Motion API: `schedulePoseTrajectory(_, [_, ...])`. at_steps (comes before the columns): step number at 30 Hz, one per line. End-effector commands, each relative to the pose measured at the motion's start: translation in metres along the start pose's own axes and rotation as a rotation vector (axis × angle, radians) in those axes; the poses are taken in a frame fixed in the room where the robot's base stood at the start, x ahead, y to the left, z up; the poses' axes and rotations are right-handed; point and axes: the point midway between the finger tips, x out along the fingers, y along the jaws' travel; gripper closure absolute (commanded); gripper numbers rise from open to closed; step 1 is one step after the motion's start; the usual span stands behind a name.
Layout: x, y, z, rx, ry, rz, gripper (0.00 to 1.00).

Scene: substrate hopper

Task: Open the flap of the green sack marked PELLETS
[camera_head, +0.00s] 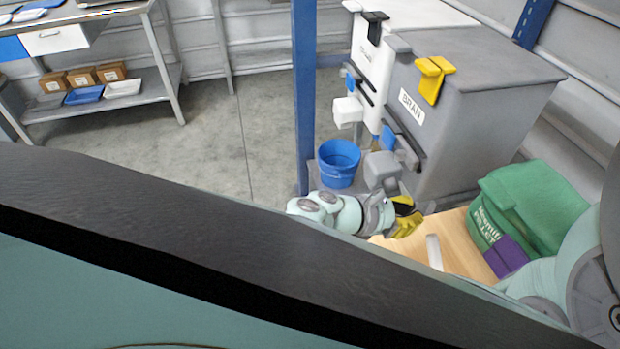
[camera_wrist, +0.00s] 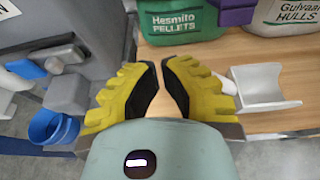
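The green sack marked PELLETS (camera_head: 530,205) stands on a wooden surface at the right in the head view. Its lettered lower front (camera_wrist: 180,22) shows at the top of the wrist view, and its upper part is cut off there. I cannot make out the flap's edge. My gripper (camera_head: 407,218) is left of the sack in the head view, apart from it. In the wrist view my gripper (camera_wrist: 161,78) has its yellow, black-padded fingers apart with a gap between the tips, nothing held, pointing toward the sack's front.
A purple piece (camera_wrist: 236,12) sits beside the green sack, left of a sack marked HULLS (camera_wrist: 289,17). A white scoop-like piece (camera_wrist: 265,85) lies on the wooden top (camera_wrist: 295,55). The grey BRAN hopper (camera_head: 470,125) and a blue bucket (camera_head: 338,165) stand left of the sack.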

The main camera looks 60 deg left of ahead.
Motion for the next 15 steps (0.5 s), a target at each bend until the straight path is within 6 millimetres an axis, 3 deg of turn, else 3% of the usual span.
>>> schedulePoseTrajectory(15, [0.111, -0.002, -0.001, 0.006, 0.0, -0.01, 1.0])
